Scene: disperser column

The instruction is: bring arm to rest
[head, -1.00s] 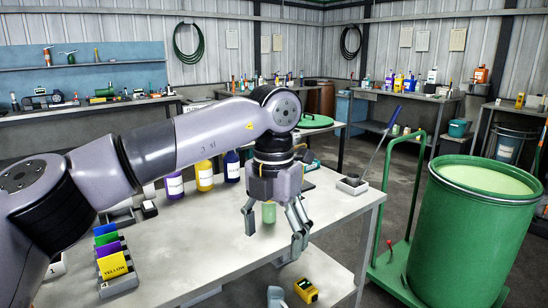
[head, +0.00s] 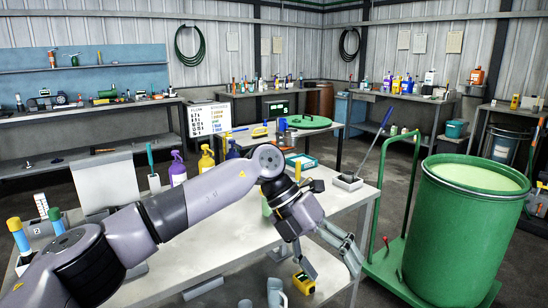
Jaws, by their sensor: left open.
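My left arm comes in from the lower left and reaches across the grey workbench (head: 240,237). My left gripper (head: 335,268) is open and empty, tilted down and to the right. It hangs at the bench's right front edge, between the bench and the green drum (head: 455,235). A yellow item (head: 304,284) on the lower shelf sits just under its fingers. A pale green container (head: 266,207) stands on the bench behind the arm, mostly hidden. My right gripper is not in view.
Purple (head: 178,168) and yellow (head: 206,158) spray bottles stand behind the arm. The drum stands on a green trolley (head: 392,268). Floor shows between bench and drum.

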